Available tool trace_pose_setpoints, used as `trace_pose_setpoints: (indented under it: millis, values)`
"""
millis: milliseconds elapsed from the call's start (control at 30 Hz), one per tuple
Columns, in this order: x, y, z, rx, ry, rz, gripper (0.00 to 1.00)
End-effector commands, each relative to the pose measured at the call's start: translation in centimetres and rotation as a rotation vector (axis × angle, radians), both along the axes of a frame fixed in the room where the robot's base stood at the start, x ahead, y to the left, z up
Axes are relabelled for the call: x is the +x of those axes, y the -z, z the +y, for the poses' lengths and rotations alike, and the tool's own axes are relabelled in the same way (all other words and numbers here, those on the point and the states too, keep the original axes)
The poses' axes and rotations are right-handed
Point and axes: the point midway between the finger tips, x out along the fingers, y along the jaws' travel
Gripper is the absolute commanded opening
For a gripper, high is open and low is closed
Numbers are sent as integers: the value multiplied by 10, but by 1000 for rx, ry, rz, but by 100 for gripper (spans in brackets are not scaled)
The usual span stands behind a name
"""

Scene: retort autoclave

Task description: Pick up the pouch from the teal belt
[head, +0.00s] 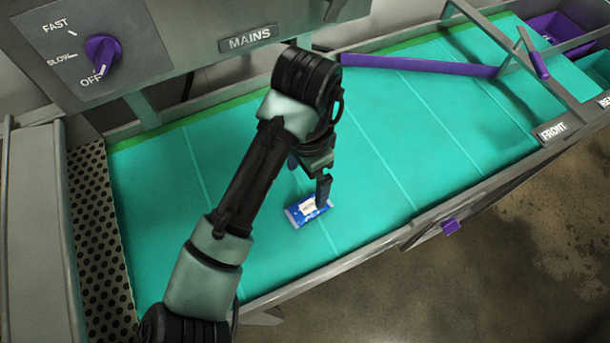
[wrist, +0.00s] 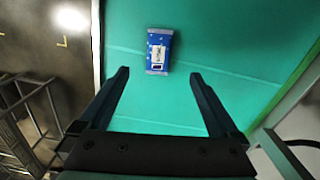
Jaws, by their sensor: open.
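The pouch (head: 306,211) is small and blue with a white label and lies flat on the teal belt (head: 395,140). In the wrist view the pouch (wrist: 159,51) lies beyond my fingertips, roughly centred between their lines. My gripper (head: 324,190) points down over the belt close to the pouch, and one finger covers part of the pouch's right side in the head view. In the wrist view my gripper (wrist: 158,72) is open and nothing is between its fingers. I cannot tell its exact height above the belt.
A purple diverter bar (head: 420,65) crosses the belt at the back. A metal rail (head: 440,214) edges the near side, with a purple block (head: 450,226) on it. A control box with a purple knob (head: 103,54) stands at upper left. The belt around the pouch is clear.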

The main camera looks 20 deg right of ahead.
Motion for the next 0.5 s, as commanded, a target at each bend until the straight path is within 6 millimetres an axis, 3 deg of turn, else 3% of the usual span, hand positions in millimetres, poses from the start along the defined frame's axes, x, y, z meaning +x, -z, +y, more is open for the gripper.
trace_pose_setpoints:
  millis: [300,500]
  values:
    - [0,55,-1,-2,-2,-1,98]
    - [0,67,-2,-3,-1,-2,98]
